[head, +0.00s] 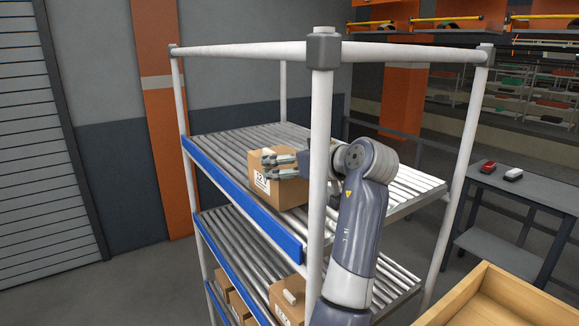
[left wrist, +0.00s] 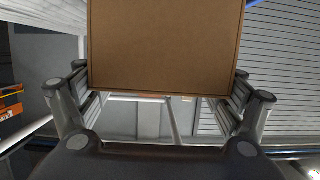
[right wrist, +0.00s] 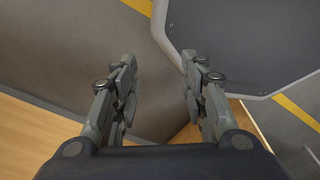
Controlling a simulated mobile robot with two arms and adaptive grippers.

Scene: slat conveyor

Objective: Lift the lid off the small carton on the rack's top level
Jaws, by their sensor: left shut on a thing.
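The small carton (head: 263,188) is a brown box with a white printed label. It sits on the roller surface of the rack's top level, near the blue front rail. My left gripper (head: 283,165) is at its upper part, with fingers across it. In the left wrist view the carton (left wrist: 165,45) fills the upper middle between the two fingers (left wrist: 160,95), which are shut on it. I cannot make out a seam between lid and body. My right gripper (right wrist: 158,95) is open and empty; it is outside the head view.
A white rack post (head: 320,130) stands close to my left arm. Cartons (head: 285,300) stand on the lower level. A wooden box (head: 500,295) is at lower right, and a grey table (head: 525,185) stands behind it. The top level is otherwise clear.

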